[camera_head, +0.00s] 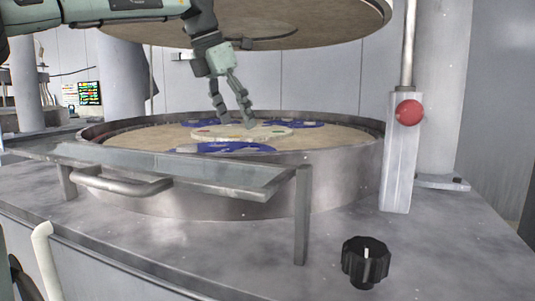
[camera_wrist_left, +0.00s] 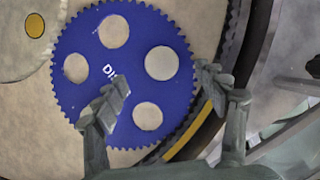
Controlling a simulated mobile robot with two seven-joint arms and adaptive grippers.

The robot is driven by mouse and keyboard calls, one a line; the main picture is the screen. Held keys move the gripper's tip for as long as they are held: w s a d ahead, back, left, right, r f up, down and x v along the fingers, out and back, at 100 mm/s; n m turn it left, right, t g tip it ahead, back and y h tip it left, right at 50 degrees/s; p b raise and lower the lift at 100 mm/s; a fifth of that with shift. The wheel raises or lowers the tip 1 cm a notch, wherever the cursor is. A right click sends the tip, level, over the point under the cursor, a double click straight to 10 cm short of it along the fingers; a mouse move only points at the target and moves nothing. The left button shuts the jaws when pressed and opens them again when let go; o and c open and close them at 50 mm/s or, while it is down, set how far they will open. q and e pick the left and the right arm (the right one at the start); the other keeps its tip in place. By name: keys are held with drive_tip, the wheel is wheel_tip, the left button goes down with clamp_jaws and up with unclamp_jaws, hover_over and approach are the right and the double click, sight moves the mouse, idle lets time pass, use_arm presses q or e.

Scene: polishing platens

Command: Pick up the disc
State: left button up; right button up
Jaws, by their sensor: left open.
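A blue toothed disc (camera_wrist_left: 88,48) with several round holes and partly hidden white lettering lies flat on the tan platen in the left wrist view. In the head view the left gripper (camera_head: 236,120) points down over the round platen, close to the pale centre disc. Blue discs show at the front (camera_head: 225,148), right (camera_head: 295,124) and left of the platen; I cannot tell which one the wrist view shows. My right gripper is out of view.
A raised metal rim (camera_head: 330,165) surrounds the platen (camera_head: 340,138). A large upper plate (camera_head: 330,18) hangs above. A glass shelf with a handle (camera_head: 125,185) stands in front. A red button (camera_head: 409,112) and black knob (camera_head: 366,262) are at right.

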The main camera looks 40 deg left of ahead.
sight(245, 151)
use_arm(q)
drive_tip(key=shift+f, duration=0.95)
drive_tip(key=x, duration=0.4)
drive_tip(key=shift+f, duration=0.4)
drive_tip(key=shift+w+f, duration=0.1)
drive_tip(key=shift+f, duration=0.2)
drive_tip(key=shift+c, duration=1.3)
drive_tip(key=shift+d, duration=0.1)
drive_tip(key=c, duration=1)
drive_tip(key=shift+c, duration=0.4)
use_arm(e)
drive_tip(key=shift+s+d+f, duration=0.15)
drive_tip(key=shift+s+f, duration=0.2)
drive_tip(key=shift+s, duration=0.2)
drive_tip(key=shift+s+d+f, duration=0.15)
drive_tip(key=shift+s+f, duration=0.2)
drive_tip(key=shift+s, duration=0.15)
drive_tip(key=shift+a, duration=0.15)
